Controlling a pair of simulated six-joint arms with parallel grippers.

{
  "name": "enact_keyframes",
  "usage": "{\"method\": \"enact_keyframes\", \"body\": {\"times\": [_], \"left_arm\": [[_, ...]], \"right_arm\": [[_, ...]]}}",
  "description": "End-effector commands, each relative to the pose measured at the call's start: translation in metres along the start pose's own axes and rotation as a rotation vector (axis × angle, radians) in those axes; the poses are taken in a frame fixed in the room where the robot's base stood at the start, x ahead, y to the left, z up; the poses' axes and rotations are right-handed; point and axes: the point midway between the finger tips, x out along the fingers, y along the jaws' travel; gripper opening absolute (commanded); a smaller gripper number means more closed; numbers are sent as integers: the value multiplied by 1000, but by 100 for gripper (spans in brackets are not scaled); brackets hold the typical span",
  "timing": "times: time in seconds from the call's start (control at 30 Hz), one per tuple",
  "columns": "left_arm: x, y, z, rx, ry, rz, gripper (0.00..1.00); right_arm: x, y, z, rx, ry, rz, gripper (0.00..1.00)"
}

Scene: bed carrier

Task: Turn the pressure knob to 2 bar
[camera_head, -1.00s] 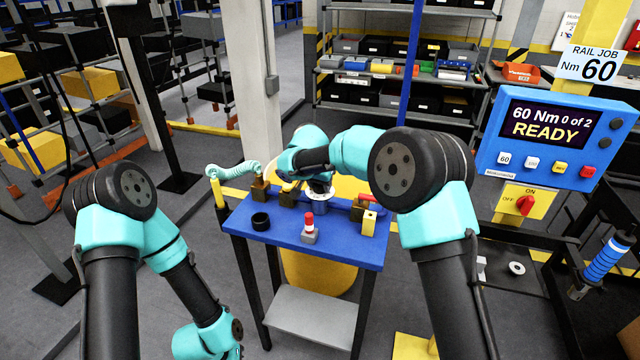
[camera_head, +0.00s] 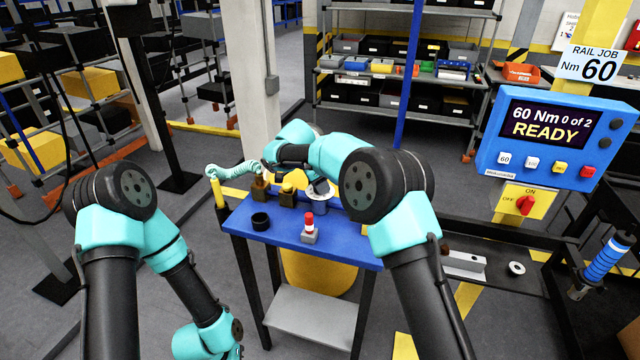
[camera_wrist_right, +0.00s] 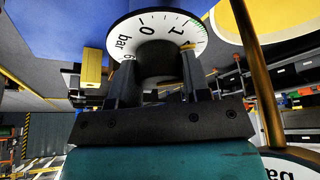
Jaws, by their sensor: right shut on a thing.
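The pressure knob (camera_wrist_right: 155,64) is dark and round, on a white dial (camera_wrist_right: 160,22) that reads 0, 1, 6 and "bar" in the right wrist view. My right gripper (camera_wrist_right: 156,82) is shut on the knob, with one finger on each side. The 1 and some green marks lie at the dial's right side; the 2 cannot be made out, nor can I tell the exact setting. In the head view the white dial (camera_head: 321,200) shows only partly on the blue table, behind my right arm. My left gripper is outside the picture.
A blue display panel (camera_head: 550,140) stands right.

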Motion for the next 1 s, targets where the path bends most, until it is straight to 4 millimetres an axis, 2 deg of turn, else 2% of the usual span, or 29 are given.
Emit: {"method": "enact_keyframes", "body": {"times": [0.47,0.5,0.7,0.77,1.0], "left_arm": [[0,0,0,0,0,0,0],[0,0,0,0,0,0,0],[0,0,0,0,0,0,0],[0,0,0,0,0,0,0],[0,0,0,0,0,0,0]], "right_arm": [[0,0,0,22,-1,8,20],[0,0,0,21,-1,8,44],[0,0,0,21,-1,8,64],[0,0,0,21,-1,8,69],[0,0,0,21,0,8,69]]}}
